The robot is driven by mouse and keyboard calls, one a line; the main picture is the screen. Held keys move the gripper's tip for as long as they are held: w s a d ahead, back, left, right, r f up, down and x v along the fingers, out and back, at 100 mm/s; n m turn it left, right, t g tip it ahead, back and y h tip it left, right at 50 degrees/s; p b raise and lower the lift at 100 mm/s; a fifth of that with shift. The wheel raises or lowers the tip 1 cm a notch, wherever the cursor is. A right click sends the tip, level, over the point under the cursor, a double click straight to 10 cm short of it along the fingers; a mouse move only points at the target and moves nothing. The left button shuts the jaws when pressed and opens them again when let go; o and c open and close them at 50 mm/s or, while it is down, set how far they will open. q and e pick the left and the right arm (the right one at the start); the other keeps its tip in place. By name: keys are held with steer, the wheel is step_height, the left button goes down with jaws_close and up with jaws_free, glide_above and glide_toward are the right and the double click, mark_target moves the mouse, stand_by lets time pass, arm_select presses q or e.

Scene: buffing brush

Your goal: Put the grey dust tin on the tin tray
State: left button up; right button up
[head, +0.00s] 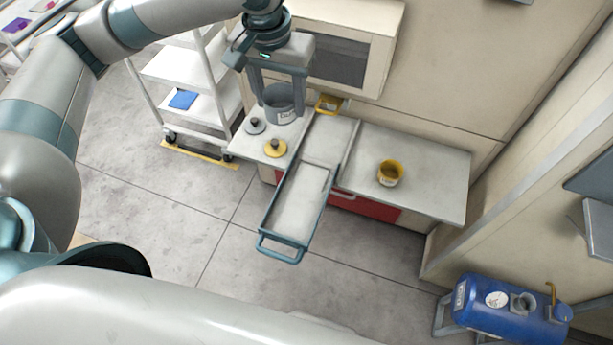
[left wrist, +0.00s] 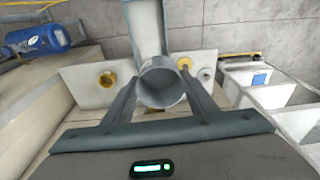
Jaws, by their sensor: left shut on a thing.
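The grey dust tin (head: 284,104) is an open-topped cylinder with a pale label, upright between the fingers of my left gripper (head: 281,92). My left gripper is shut on it, at the back left of the counter. In the left wrist view the tin (left wrist: 161,84) sits between both fingers, its inside empty. Whether its base touches the counter cannot be told. The long tray (head: 300,200), which I take as the tin tray, has a teal rim and handle and juts past the counter's front edge. Its visible floor is bare. My right gripper is not in view.
A yellow tin (head: 390,173) stands on the counter (head: 435,170) right of the tray. A grey knobbed lid (head: 255,126) and yellow lid (head: 275,148) lie left of it. A white shelf rack (head: 190,70) stands at left, a blue tank (head: 505,308) at lower right.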

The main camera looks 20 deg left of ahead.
arm_select(q)
steer(key=w+d+f+n+p, duration=0.1)
steer(key=w+d+f, duration=0.1)
steer(key=d+f, duration=0.5)
steer(key=w+d+f+n, duration=0.1)
steer(key=w+d+f, duration=0.1)
steer(key=d+f, duration=0.6)
step_height(320, 180, down, 6)
steer(key=shift+w+d+f+p, duration=0.1)
steer(key=shift+w+d+p, duration=0.15)
steer(key=shift+p, duration=0.15)
steer(key=a+f+p, duration=0.1)
steer(key=a+f, duration=0.1)
steer(key=a, duration=0.1)
steer(key=w+a+f+p, duration=0.1)
steer(key=a+f, duration=0.1)
steer(key=a, duration=0.2)
steer(key=w+a+f+p, duration=0.1)
steer(key=a+f, duration=0.2)
steer(key=a, duration=0.1)
steer(key=shift+a, duration=0.2)
steer(key=shift+w, duration=0.1)
